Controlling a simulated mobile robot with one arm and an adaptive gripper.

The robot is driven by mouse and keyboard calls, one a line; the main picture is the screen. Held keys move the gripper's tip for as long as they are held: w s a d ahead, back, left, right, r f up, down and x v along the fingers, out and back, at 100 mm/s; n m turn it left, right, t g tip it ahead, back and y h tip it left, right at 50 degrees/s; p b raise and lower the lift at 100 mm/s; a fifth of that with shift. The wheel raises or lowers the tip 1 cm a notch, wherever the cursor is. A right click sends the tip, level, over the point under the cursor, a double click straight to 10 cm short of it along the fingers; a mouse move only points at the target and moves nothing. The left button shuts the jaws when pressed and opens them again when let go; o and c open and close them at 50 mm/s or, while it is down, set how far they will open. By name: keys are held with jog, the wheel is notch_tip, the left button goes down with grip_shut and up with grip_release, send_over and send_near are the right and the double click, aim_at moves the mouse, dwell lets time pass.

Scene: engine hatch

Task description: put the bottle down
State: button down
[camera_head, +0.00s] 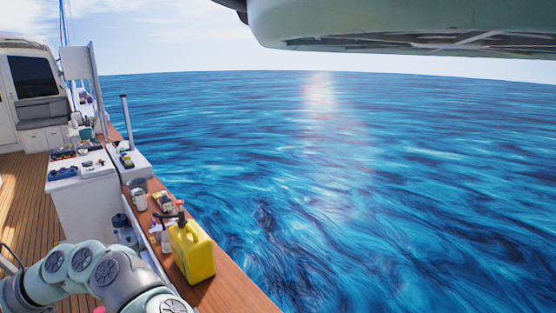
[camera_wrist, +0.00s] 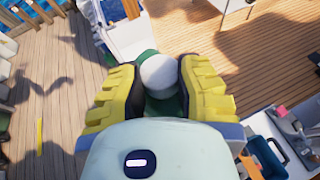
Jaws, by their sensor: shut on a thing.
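My gripper (camera_wrist: 158,92) shows in the wrist view with its two yellow-padded fingers closed on the bottle (camera_wrist: 158,75). The bottle has a round white cap that faces the camera, with a little dark green body showing around it. The rest of the bottle is hidden below the cap and between the fingers. The bottle is held above the wooden deck. In the head view my arm is at the bottom left, and neither the gripper nor the held bottle can be made out there.
In the head view a yellow canister (camera_head: 195,252) stands on the wooden ledge (camera_head: 232,290), with small items behind it. A white counter (camera_head: 85,205) carries tools. Open water lies to the right. In the wrist view, the planked deck (camera_wrist: 265,55) has bare room at the upper right.

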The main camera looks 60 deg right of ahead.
notch_tip(320, 180, up, 12)
jog(key=p, duration=1.2)
dwell(0.7)
